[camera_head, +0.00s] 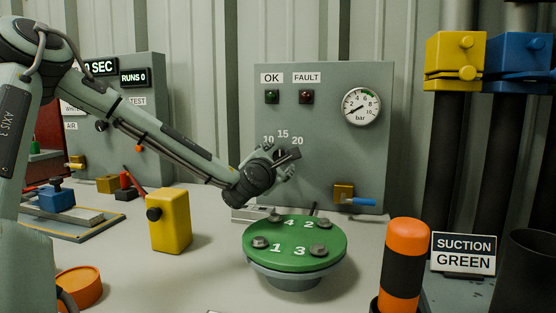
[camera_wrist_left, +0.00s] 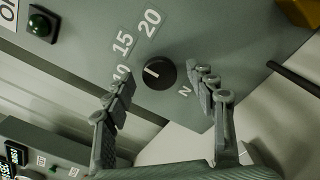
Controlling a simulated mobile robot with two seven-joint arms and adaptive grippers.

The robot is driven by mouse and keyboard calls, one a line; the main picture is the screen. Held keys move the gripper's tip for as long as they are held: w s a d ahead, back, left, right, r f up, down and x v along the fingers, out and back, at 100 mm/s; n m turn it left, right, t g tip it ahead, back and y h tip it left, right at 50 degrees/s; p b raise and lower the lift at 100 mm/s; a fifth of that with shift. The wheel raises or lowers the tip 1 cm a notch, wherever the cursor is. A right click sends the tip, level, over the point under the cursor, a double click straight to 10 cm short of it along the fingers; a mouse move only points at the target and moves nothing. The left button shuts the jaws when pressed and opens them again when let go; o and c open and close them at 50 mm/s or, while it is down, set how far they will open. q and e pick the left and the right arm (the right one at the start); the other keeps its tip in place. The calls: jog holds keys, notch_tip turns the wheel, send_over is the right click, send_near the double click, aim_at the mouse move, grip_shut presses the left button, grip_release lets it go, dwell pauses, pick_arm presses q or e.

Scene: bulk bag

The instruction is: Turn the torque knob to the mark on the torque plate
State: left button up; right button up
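The black torque knob (camera_wrist_left: 160,73) sits on the grey panel in the left wrist view. Its white pointer line points left in that view, roughly between the numbers 10 and 15 (camera_wrist_left: 122,42). The number 20 (camera_wrist_left: 150,22) is above it, and the 10 is partly hidden by a finger. My left gripper (camera_wrist_left: 163,82) is open, with a finger on each side of the knob and visible gaps to it. In the head view my left gripper (camera_head: 288,164) is at the panel below the numbers and hides the knob. I cannot pick out a torque plate with a mark.
The grey panel (camera_head: 340,150) carries a gauge (camera_head: 361,106), OK and FAULT lamps and a blue-handled valve (camera_head: 357,201). A green round plate (camera_head: 295,236) with several bolts stands below my arm. A yellow box (camera_head: 170,222) and an orange-black cylinder (camera_head: 403,265) stand nearby. A sign reads SUCTION GREEN (camera_head: 463,253).

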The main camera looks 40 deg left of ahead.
pick_arm(q)
jog(key=shift+s, duration=0.1)
jog(key=v, duration=1.2)
dwell(0.4)
